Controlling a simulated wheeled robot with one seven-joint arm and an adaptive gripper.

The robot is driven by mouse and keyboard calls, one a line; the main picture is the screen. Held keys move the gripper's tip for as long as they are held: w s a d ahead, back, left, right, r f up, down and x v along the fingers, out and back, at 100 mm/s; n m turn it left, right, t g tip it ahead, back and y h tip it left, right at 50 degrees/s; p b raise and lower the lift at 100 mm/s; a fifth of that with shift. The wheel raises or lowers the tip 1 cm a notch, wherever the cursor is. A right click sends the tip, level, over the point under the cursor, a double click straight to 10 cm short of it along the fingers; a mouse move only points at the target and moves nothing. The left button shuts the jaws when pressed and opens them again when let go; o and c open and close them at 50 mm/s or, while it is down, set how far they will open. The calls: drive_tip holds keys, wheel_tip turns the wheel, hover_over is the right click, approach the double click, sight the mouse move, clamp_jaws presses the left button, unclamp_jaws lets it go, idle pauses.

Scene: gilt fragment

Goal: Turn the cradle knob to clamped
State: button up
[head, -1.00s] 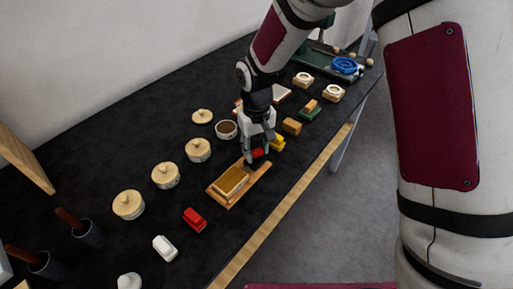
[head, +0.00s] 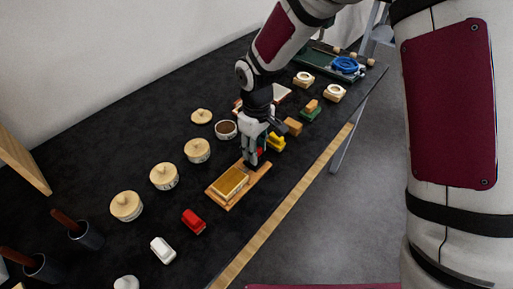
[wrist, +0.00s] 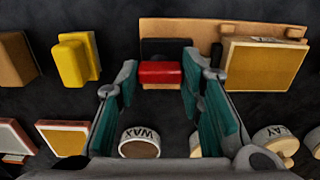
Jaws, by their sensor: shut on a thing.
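The cradle is a wooden board (head: 218,200) on the dark bench, with a gold-faced block (head: 230,182) seated on it. In the wrist view the board (wrist: 200,32) runs along the top, with the gold face (wrist: 265,65) at right. The cradle knob is a red bar (wrist: 160,73) in front of a black part at the board's left end. My gripper (head: 252,160) is down at the cradle's far end. Any setting marks are hidden.
A yellow block (head: 276,142) stands close beside my gripper. A bowl labelled WAX (wrist: 139,143) is near the fingers in the wrist view. Lidded pots (head: 197,150) line the left; a red block (head: 193,221) and white block (head: 162,249) lie nearer. The wooden front edge (head: 285,208) is at right.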

drive_tip(key=o, duration=1.2)
drive_tip(key=shift+c, duration=0.2)
wheel_tip(320, 180, up, 12)
